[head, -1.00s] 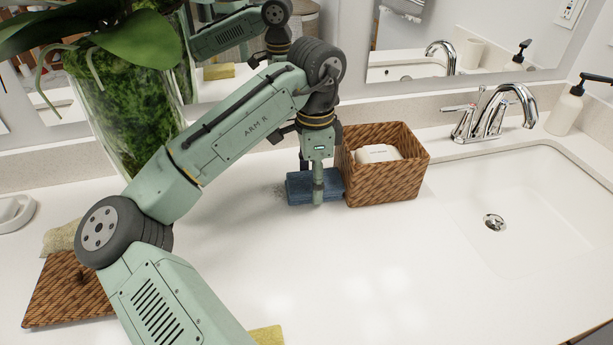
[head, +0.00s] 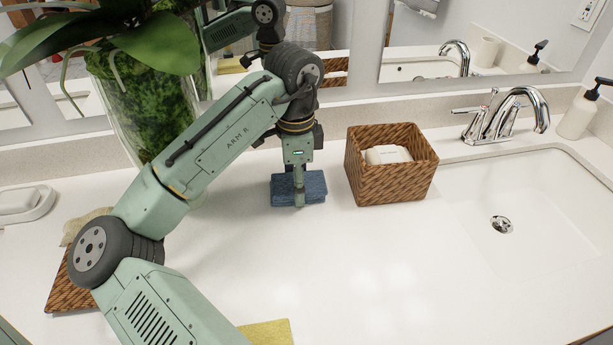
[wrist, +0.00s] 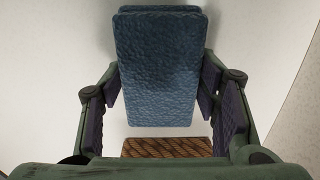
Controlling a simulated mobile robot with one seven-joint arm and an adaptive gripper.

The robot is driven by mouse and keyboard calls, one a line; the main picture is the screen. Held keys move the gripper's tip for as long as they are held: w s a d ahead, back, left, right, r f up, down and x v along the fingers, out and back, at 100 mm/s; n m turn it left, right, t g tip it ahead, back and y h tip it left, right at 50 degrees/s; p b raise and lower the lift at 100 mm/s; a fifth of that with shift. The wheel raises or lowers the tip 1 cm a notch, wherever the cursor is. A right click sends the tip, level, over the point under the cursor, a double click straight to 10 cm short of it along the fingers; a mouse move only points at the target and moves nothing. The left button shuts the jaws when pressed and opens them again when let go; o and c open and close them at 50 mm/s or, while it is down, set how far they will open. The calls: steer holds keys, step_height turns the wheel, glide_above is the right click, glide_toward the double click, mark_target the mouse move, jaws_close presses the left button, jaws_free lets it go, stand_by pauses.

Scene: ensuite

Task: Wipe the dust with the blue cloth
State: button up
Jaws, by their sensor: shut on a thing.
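The blue cloth (head: 312,187) is a thick folded pad on the white counter, left of the wicker basket. My gripper (head: 299,192) points down and is shut on it. In the wrist view the cloth (wrist: 156,70) sits between the two fingers of my gripper (wrist: 160,100). The cloth looks flat on the counter, though its underside is hidden. I see no dust on the bare counter around it; any dust under the cloth or behind my arm is hidden.
A wicker basket (head: 391,192) holding a white soap (head: 388,155) stands just right of the cloth. A leafy plant in a glass vase (head: 150,115) stands behind my arm. The sink (head: 520,215) and faucet (head: 508,115) are at right. A yellow cloth (head: 268,334) lies at front. The middle counter is clear.

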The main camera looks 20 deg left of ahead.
steer(key=shift+s+a+f, duration=0.1)
steer(key=shift+s+a, duration=0.5)
steer(key=shift+a, duration=0.2)
steer(key=shift+s+a+p, duration=0.3)
steer(key=shift+s+a, duration=0.8)
steer(key=shift+a, duration=0.3)
steer(key=shift+r, duration=3.15)
steer(key=shift+r, duration=1.5)
